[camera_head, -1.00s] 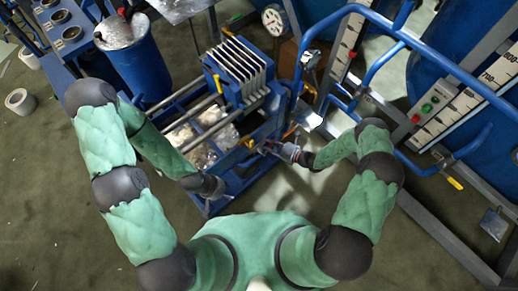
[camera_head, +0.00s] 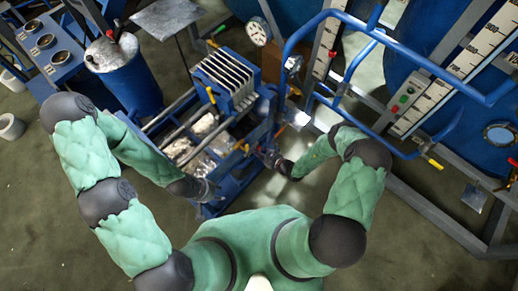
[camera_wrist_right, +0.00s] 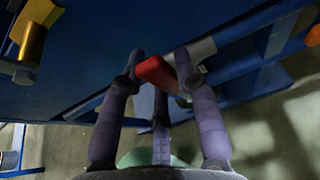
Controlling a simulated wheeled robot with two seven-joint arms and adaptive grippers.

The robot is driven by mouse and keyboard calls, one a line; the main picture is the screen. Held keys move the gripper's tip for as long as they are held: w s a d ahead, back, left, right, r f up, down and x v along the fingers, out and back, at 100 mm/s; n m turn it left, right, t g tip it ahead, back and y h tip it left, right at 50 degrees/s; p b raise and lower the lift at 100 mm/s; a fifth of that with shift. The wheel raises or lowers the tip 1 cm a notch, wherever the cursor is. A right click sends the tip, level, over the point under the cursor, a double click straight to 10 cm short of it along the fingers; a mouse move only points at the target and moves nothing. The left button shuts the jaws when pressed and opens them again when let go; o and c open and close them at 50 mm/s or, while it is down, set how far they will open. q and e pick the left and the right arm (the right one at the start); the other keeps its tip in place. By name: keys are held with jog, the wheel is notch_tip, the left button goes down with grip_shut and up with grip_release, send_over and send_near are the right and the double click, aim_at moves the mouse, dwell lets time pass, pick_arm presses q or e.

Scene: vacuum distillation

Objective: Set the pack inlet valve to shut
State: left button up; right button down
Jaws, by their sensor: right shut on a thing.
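A red valve handle (camera_wrist_right: 157,72) sits between the fingertips of my right gripper (camera_wrist_right: 160,62) in the right wrist view. The fingers are shut on it, close to a blue frame. In the head view my right gripper (camera_head: 266,156) is at the right side of the blue press frame, where the handle is too small to make out. The plate pack (camera_head: 226,78) stands upright in the press behind it. My left gripper (camera_head: 208,190) is by the near left corner of the frame; its fingers are too small to read.
A yellow handle (camera_head: 240,146) is on the press just left of my right gripper, and a yellow part (camera_wrist_right: 32,38) shows in the wrist view. A blue drum (camera_head: 132,85) stands left.

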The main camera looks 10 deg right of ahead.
dwell(0.5)
jog(key=c, duration=1.2)
grip_release()
jog(key=shift+o, duration=0.2)
jog(key=v, duration=1.2)
jog(key=shift+s+f, duration=0.15)
